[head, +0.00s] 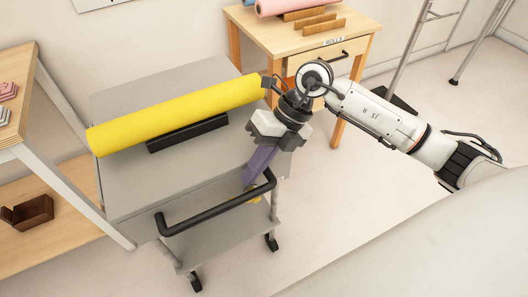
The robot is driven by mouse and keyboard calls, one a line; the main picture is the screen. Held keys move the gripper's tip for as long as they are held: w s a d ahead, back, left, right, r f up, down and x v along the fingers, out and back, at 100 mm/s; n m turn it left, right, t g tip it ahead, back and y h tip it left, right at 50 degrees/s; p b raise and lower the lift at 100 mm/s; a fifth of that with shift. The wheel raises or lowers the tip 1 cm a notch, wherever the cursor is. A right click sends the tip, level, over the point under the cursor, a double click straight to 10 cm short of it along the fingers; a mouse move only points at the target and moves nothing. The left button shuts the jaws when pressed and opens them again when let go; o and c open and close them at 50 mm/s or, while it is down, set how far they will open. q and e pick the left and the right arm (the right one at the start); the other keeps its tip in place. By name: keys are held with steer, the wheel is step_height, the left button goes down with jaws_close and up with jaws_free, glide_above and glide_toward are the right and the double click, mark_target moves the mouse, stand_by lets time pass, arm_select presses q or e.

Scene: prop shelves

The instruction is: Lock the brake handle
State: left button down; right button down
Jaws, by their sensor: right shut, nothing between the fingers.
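A grey cart (110,190) stands in the middle of the head view, with a black push bar (215,208) along its near side. A purple lever (261,163), which looks like the brake handle, stands tilted at the cart's right near corner. My right gripper (268,143) points down at the lever's upper end and is shut with nothing held. The gripper overlaps the lever's top, so I cannot tell whether they touch. My left gripper is not in view.
A yellow roll (180,112) lies on a black cradle (187,134) on the cart top, close left of my right gripper. A wooden table (260,30) with a drawer and a pink roll (290,5) stands behind. Shelves (50,248) stand left.

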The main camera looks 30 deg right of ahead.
steer(key=shift+x, duration=2.35)
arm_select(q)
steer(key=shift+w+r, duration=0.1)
arm_select(e)
steer(key=shift+a+r+h+p, duration=0.15)
steer(key=shift+a+h+p, duration=0.15)
steer(key=shift+h+p, duration=0.45)
steer(key=shift+a+h+p, duration=0.1)
steer(key=shift+h+p, duration=0.15)
steer(key=shift+p, duration=0.3)
steer(key=shift+a+h, duration=0.1)
steer(key=shift+h, duration=0.2)
steer(key=shift+f+h+p, duration=0.3)
steer(key=shift+f, duration=0.05)
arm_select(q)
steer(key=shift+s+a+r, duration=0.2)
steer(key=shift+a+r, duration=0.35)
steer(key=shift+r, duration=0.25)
